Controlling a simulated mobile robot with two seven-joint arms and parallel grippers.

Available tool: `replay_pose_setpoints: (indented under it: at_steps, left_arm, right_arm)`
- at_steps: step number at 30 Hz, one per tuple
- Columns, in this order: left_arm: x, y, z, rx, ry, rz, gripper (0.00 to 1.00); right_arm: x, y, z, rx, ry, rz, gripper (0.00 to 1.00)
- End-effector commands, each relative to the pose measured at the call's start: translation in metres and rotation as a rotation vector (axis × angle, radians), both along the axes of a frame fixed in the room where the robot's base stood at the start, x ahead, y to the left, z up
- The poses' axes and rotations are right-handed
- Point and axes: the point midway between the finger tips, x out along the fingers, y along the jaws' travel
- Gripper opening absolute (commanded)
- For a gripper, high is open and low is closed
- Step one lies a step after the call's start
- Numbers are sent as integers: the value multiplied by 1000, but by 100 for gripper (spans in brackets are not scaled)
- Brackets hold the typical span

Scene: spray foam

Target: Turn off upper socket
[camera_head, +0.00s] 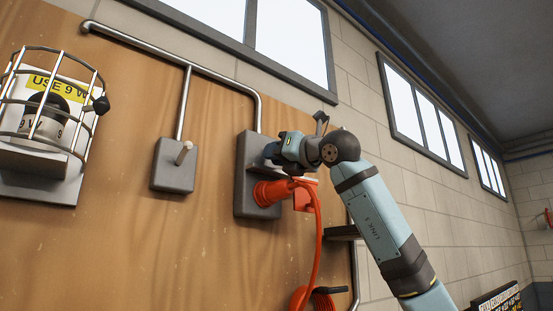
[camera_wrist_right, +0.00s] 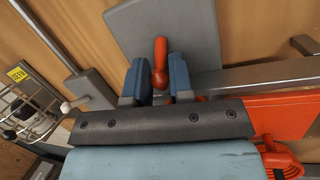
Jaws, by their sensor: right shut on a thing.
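The grey socket box (camera_head: 243,191) is mounted on the wooden wall panel, with a thick orange plug (camera_head: 268,193) in its lower part. In the right wrist view the box's grey plate (camera_wrist_right: 190,32) shows, with a small red-orange switch lever (camera_wrist_right: 160,62) standing out from it. My right gripper (camera_head: 270,152) is at the upper part of the box, above the plug. In the wrist view its two blue fingers (camera_wrist_right: 158,80) are on either side of the lever and shut on it. In the head view the gripper hides the lever. My left gripper is not in view.
A smaller grey switch box (camera_head: 172,179) with a pale lever (camera_head: 184,153) is to the left. Metal pipes (camera_head: 181,105) run along the panel. An orange cable (camera_head: 317,235) hangs below the plug.

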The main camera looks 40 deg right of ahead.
Motion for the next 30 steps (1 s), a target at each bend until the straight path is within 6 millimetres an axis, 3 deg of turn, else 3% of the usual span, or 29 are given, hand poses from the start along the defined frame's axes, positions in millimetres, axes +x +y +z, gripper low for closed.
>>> replay_pose_setpoints:
  at_steps: [11,12,15,25,30]
  left_arm:
    - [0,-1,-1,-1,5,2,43]
    - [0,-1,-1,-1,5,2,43]
    - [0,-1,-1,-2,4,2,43]
    - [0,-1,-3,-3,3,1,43]
    - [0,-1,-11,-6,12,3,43]
  right_arm:
    - [1,0,0,0,-2,1,0]
    - [1,0,0,0,-2,1,28]
    - [0,0,0,0,-2,1,45]
    - [-3,-1,-2,1,-3,-1,45]
    - [-27,-7,-9,1,-4,-1,45]
